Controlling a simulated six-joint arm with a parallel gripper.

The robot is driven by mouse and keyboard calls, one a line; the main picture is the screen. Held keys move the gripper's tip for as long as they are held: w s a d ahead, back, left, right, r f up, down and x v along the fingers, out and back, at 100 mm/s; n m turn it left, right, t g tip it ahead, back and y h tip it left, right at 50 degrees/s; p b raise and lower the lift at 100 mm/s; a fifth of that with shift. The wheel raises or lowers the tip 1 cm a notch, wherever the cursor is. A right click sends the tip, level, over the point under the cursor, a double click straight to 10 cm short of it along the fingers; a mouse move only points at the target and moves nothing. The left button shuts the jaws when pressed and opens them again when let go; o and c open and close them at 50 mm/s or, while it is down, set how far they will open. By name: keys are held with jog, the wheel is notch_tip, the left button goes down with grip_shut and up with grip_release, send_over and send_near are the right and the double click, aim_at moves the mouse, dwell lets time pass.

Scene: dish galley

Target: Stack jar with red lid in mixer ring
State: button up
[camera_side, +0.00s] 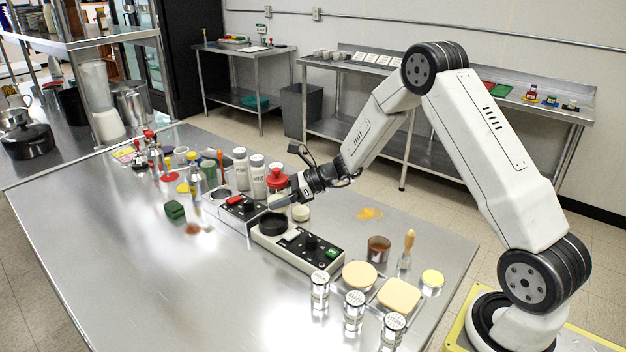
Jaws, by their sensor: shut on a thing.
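The jar with the red lid (277,180) is near the middle of the bench. My gripper (283,201) reaches it from the right and is shut on it; a finger crosses in front and hides part of its body. A mixer (298,248) with a pale base, black knob and green switch stands just in front. Its dark round mixer ring (272,224) is at its far left end, below and slightly left of the jar. I cannot tell the exact gap between jar and ring.
A second dark device (240,208) with a red button stands beside the mixer. White bottles (241,168) crowd behind. Glass jars (354,310), yellow pads (398,296) and a brown cup (379,249) stand at right front. The left front bench (130,250) is clear.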

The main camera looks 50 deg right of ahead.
aim_at(274, 225)
jog(key=shift+w+f, duration=1.1)
jog(key=shift+f, duration=0.1)
jog(key=shift+w+f, duration=0.25)
jog(key=shift+f, duration=0.2)
jog(key=shift+d+f, duration=0.1)
jog(key=shift+f, duration=1.3)
jog(key=shift+f, duration=0.35)
jog(key=o, duration=1.3)
jog(key=shift+o, duration=0.2)
jog(key=shift+r, duration=0.1)
